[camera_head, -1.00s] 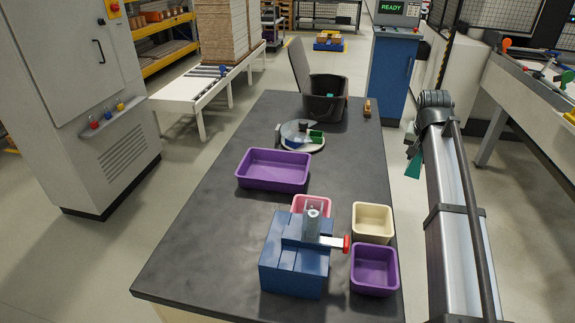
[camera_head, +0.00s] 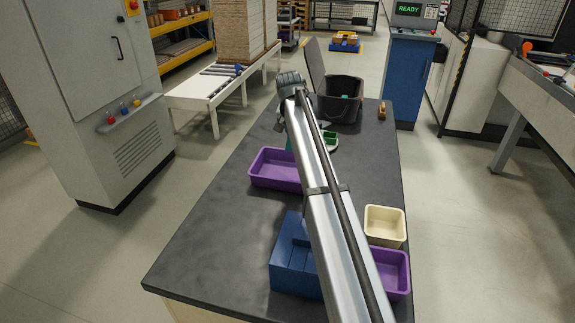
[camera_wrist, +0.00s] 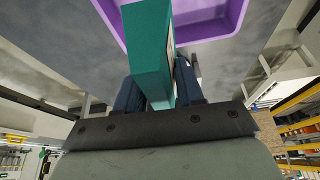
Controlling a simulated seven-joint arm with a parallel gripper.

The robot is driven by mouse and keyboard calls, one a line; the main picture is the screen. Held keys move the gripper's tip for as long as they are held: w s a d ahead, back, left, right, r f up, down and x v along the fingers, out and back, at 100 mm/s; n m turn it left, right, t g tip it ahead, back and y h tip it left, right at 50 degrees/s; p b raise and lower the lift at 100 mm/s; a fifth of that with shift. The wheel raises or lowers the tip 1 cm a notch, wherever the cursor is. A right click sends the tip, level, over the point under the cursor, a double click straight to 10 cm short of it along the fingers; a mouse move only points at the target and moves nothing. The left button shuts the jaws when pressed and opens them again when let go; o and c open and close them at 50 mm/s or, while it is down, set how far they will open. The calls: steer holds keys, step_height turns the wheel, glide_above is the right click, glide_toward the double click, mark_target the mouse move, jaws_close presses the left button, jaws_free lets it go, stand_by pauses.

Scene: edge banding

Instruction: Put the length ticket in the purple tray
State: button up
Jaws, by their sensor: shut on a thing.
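My gripper (camera_wrist: 160,88) is shut on a teal slab with a pale patch on one side, which appears to be the length ticket (camera_wrist: 146,45). In the head view only a sliver of teal (camera_head: 289,144) shows beside my arm, near the back of the tray. The large purple tray (camera_head: 262,178) lies on the dark table, its right part hidden behind my arm. In the wrist view its rim (camera_wrist: 233,25) lies beyond the slab; the slab overlaps the tray in the picture. I cannot tell their exact height apart.
A smaller purple bin (camera_head: 403,272) and a cream bin (camera_head: 385,224) stand at the front right. A blue block-like fixture (camera_head: 291,262) is partly behind my arm. A black bin (camera_head: 340,102) and a green-marked round dish (camera_head: 331,140) stand farther back. The table's left front is clear.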

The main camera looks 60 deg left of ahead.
glide_above(272, 174)
steer(key=s+d, duration=0.1)
steer(key=shift+n, duration=0.3)
steer(key=shift+s+d+f, duration=0.1)
steer(key=shift+f, duration=3.75)
steer(key=shift+s+d+f, duration=0.1)
steer(key=shift+f, duration=3.75)
steer(key=shift+f, duration=0.1)
steer(key=o, duration=1)
steer(key=v, duration=1.2)
steer(key=shift+w+d, duration=0.1)
steer(key=shift+w, duration=0.1)
